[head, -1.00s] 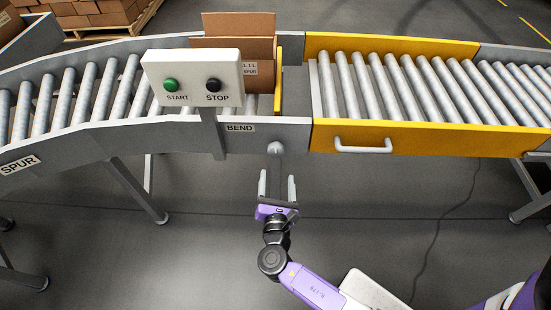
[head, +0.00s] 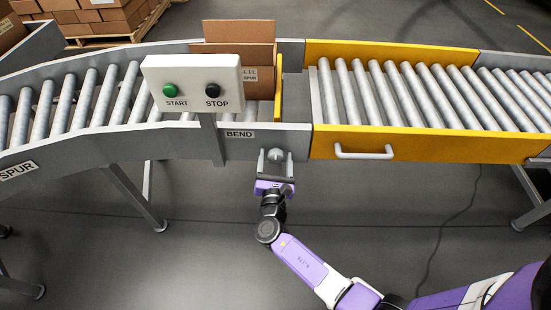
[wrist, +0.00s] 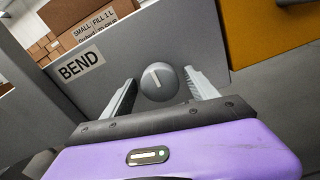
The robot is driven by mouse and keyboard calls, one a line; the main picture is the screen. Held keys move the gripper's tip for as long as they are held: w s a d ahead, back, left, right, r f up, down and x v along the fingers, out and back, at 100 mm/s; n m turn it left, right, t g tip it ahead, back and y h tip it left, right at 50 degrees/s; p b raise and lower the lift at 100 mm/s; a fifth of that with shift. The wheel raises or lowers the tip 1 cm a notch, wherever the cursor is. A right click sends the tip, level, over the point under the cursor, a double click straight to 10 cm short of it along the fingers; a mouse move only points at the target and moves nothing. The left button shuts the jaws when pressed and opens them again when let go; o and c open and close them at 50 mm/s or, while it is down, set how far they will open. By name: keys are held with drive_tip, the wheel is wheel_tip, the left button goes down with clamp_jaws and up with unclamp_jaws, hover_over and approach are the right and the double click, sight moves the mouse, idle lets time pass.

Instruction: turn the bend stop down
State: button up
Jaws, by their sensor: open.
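The bend stop shows in the head view as an upright yellow plate (head: 279,90) against the right side of a cardboard box. Below it, by the BEND label (head: 240,134), a round grey knob (head: 275,155) sits on the conveyor's side. In the wrist view the knob (wrist: 158,83) has a pale line across its face, close to upright in the picture. My gripper (head: 275,160) is open, with its fingers (wrist: 160,80) on either side of the knob. Whether they touch it I cannot tell.
A control box (head: 193,84) with green START and black STOP buttons stands on a post left of the knob. A yellow conveyor section (head: 420,145) with a white handle (head: 363,152) is to the right.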

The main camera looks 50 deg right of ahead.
drive_tip(key=c, duration=1.4)
drive_tip(key=shift+o, duration=0.2)
drive_tip(key=m+b, duration=0.3)
drive_tip(key=shift+f, duration=0.2)
drive_tip(key=m+b, duration=0.5)
drive_tip(key=shift+m, duration=0.4)
drive_tip(key=m+b, duration=0.4)
drive_tip(key=shift+m+b, duration=0.3)
drive_tip(key=m+b, duration=0.4)
drive_tip(key=shift+r+m, duration=0.2)
drive_tip(key=shift+m, duration=0.1)
